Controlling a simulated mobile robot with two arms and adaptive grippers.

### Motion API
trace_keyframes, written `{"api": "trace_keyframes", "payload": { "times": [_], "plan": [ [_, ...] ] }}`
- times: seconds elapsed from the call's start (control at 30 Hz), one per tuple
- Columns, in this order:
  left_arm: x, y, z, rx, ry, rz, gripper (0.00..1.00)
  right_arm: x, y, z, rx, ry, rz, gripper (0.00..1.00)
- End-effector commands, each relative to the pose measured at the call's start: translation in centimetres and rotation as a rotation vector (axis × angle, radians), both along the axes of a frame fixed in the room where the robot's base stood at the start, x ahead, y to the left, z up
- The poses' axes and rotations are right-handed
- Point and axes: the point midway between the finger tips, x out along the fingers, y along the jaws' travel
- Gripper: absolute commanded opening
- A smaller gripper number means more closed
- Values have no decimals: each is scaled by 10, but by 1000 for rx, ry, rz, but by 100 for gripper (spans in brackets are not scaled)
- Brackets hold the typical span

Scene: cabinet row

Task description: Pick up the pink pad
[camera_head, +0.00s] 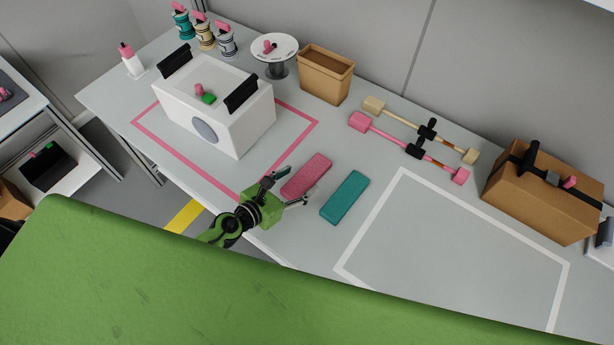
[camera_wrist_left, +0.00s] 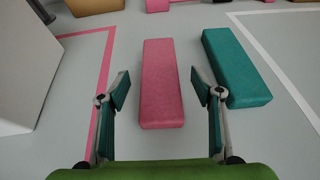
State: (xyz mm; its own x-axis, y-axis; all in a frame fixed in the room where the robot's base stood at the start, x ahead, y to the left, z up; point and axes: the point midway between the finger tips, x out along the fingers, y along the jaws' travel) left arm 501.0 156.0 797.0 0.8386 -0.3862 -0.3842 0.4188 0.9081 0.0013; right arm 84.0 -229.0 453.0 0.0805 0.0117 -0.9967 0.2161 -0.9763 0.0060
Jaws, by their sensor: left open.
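The pink pad (camera_head: 307,175) is a flat oblong block lying on the grey table near its front edge. In the left wrist view the pink pad (camera_wrist_left: 161,84) lies lengthwise, between and ahead of the two fingers. My left gripper (camera_head: 287,187) is open at the near end of the pad. In the left wrist view my left gripper (camera_wrist_left: 163,92) has its fingers spread wider than the pad, one on each side, with gaps and nothing held. My right gripper is not in either view.
A teal pad (camera_head: 345,197) lies just right of the pink one. A white box (camera_head: 236,125) with black handles stands to the left inside a pink outline. A white outlined area (camera_head: 470,250) at right is clear. Pink and tan bars (camera_head: 400,140) lie behind.

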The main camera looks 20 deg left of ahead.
Motion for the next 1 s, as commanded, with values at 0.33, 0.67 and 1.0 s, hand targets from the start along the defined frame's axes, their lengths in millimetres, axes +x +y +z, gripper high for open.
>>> {"api": "trace_keyframes", "payload": {
  "times": [0.33, 0.67, 1.0],
  "plan": [
    [38, -16, -22, -3, 0, 2, 60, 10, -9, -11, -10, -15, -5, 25],
    [41, -18, -24, -1, 0, 0, 55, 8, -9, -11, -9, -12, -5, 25],
    [41, -18, -24, -1, 0, 0, 25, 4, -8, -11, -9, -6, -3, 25]
  ]
}}
